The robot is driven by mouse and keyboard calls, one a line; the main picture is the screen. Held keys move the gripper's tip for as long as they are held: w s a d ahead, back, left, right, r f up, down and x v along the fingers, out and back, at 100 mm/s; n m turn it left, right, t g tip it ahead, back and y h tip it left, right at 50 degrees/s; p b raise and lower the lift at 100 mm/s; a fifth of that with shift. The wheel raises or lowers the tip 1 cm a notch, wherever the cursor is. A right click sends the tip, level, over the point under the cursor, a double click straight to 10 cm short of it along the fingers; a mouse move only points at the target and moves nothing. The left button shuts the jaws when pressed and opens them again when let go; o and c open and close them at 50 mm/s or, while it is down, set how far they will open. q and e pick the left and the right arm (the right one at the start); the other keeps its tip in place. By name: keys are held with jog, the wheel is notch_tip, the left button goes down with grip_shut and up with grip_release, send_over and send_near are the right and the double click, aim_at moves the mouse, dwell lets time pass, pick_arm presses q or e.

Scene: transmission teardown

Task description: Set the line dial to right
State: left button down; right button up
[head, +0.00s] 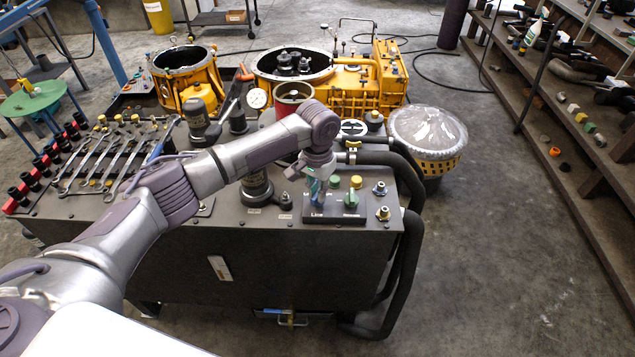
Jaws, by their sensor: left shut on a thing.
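The line dial (316,204) stands on the small dark panel (378,219) at the front right of the machine's top, above the label "Line". My left gripper (315,189) reaches down onto it from above and is shut on it. The fingers hide most of the dial, so I cannot tell which way its pointer faces. A second dial with a green knob (352,197) stands just to the right on the same panel. My right gripper is not in view.
Brass fittings (382,213) and thick black hoses (411,240) lie right of the panel. A dark cylinder (257,188) stands to its left. Wrenches (113,160) lie on the left of the machine top. Yellow housings (375,80) stand behind. Open floor lies to the right.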

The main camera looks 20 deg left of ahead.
pick_arm(q)
jog(key=shift+r+m+p, duration=0.1)
jog(key=shift+m+p, duration=0.65)
jog(key=shift+m, duration=0.65)
jog(key=c, duration=1.2)
grip_release()
notch_tip(320, 180, up, 12)
jog(key=shift+f, duration=0.1)
